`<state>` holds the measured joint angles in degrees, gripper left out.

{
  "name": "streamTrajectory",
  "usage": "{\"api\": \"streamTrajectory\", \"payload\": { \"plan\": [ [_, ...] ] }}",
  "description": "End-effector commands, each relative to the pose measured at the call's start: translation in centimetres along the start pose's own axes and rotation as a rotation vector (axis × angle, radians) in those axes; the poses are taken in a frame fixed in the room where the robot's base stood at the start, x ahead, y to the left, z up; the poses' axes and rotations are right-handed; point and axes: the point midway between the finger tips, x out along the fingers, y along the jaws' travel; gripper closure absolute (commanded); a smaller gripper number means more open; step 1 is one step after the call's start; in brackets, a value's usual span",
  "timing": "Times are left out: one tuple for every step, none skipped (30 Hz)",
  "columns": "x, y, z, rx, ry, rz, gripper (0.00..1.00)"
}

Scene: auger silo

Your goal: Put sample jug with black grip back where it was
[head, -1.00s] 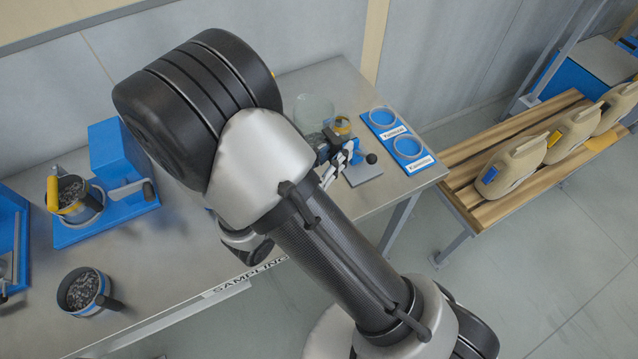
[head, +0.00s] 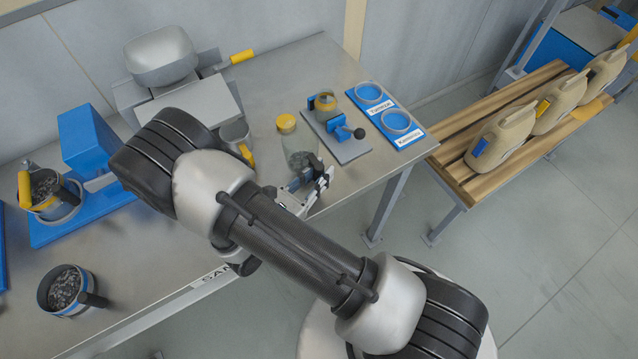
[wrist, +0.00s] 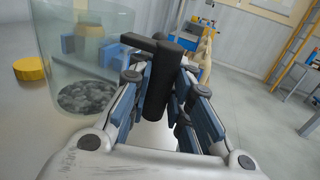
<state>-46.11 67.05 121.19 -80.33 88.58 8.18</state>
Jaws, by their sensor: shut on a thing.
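The sample jug (head: 299,158) is clear, with dark grains in its bottom and a black grip. My gripper (head: 322,178) is shut on that grip, to the right of the jug's body and near the table's front edge. In the wrist view the black grip (wrist: 160,88) stands between the fingers (wrist: 160,105), with the jug's clear wall (wrist: 85,50) to the left. The jug looks about upright. I cannot tell whether its base touches the table. A yellow round lid (head: 286,122) shows behind or through the clear jug.
A grey plate with a blue clamp (head: 338,125) stands right of the jug, and a blue board with two rings (head: 390,113) beyond. A metal jug with yellow grip (head: 235,133) is left. Pots of grains (head: 66,288) stand far left. Beige canisters (head: 502,135) sit on a wooden bench.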

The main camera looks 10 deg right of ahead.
Motion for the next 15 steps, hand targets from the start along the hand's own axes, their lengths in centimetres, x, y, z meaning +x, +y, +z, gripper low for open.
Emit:
{"api": "streamTrajectory", "payload": {
  "plan": [
    [0.0, 0.0, -0.6, -0.001, 0.0, 0.0, 1.0],
    [0.0, 0.0, -1.0, -0.001, 0.0, 0.0, 1.0],
    [0.0, -0.1, -1.6, -0.003, -0.001, 0.0, 1.0],
    [0.0, -0.1, -2.1, -0.002, 0.0, 0.0, 1.0],
    [0.0, 0.0, -2.7, -0.002, 0.0, 0.0, 1.0],
    [0.0, 0.0, -3.3, -0.001, 0.0, 0.0, 1.0],
    [0.0, 0.0, -3.7, -0.001, 0.0, 0.0, 1.0],
    [0.0, 0.0, -3.9, -0.001, 0.0, 0.0, 1.0],
    [0.0, 0.0, -4.1, 0.0, 0.0, 0.0, 1.0],
    [0.0, 0.0, -4.1, 0.0, 0.0, 0.0, 1.0],
    [0.0, 0.0, -4.1, 0.0, 0.0, 0.0, 1.0],
    [0.0, 0.0, -4.0, 0.001, 0.0, 0.0, 1.0],
    [0.0, 0.0, -4.0, 0.001, 0.0, 0.0, 1.0],
    [0.0, 0.0, -4.0, 0.001, 0.0, 0.0, 1.0],
    [0.0, 0.0, -4.0, 0.0, 0.0, 0.0, 1.0]
  ]
}}
